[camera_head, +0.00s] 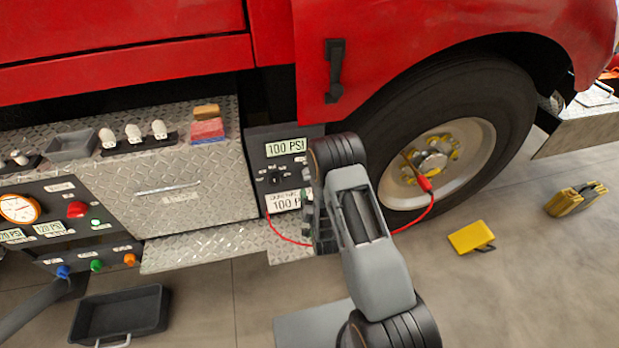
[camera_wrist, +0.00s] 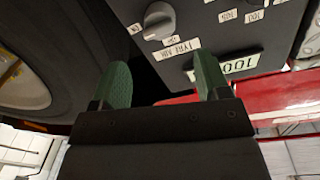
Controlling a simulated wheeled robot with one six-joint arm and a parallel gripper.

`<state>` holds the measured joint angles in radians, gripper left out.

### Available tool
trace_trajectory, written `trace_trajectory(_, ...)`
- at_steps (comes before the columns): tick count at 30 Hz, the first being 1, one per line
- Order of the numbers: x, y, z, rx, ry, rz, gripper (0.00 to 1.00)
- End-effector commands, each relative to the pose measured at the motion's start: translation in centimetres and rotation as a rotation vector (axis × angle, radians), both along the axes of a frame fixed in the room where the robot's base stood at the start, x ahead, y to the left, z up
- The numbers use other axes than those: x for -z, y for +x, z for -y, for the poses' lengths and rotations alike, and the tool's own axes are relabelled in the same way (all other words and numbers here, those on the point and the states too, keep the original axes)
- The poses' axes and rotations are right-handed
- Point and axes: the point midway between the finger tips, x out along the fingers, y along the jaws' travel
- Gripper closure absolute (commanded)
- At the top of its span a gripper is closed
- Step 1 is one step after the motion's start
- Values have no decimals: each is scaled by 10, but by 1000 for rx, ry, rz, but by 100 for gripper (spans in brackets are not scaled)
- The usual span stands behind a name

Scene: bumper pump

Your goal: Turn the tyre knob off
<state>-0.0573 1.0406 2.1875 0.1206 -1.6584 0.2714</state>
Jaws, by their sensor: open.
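The tyre knob (camera_wrist: 159,20) is a round grey knob on a dark panel, beside a label that reads like "TYRE AIR". Small ON/OFF-like labels flank it; I cannot tell for sure which its pointer faces. In the head view the knob (camera_head: 275,177) is small and dark, below a 100 PSI display (camera_head: 286,147). My gripper (camera_head: 316,215) is just right of and in front of the panel, partly covering its right side. In the wrist view its two green fingers (camera_wrist: 161,78) are spread apart and empty, with the knob beyond the gap, not touched.
A red hose (camera_head: 430,205) runs from the panel to the wheel hub of the big tyre (camera_head: 400,130). A diamond-plate step (camera_head: 205,244) juts out below. A black tray (camera_head: 120,314) and yellow chocks (camera_head: 470,237) lie on the floor.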

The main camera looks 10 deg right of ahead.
Motion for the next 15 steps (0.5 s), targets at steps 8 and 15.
trace_trajectory(8, 0, 50, 3, 0, 1, 0, 31)
trace_trajectory(15, 0, 76, 5, 0, 0, 0, 31)
